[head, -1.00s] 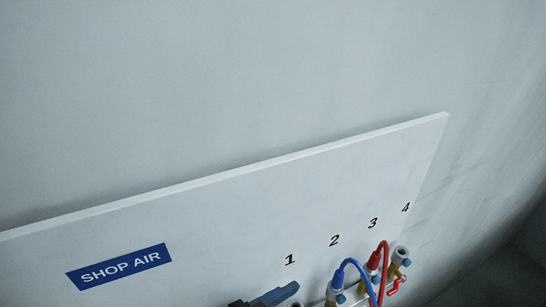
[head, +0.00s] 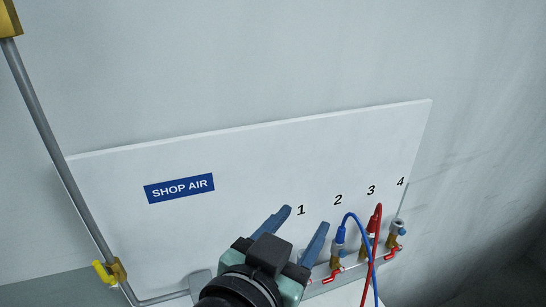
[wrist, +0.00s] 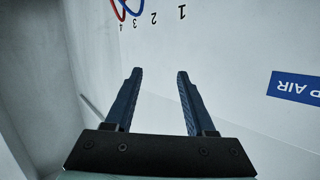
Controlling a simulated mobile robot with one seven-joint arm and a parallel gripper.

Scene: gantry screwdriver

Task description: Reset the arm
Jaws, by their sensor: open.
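My gripper (head: 300,228) is in the lower middle of the head view, in front of the white panel near the number 1. Its two blue fingers are spread apart with nothing between them. In the wrist view the open fingers (wrist: 155,75) point toward the panel, which appears upside down. The first outlet position is hidden behind my gripper and wrist in the head view.
The white panel (head: 110,190) has a SHOP AIR sign (head: 179,188). A blue hose (head: 363,240) and a red hose (head: 371,265) are on fittings by numbers 2 and 3; fitting 4 (head: 398,228) has no hose. A grey pipe (head: 55,150) with a yellow valve handle (head: 104,271) runs at left.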

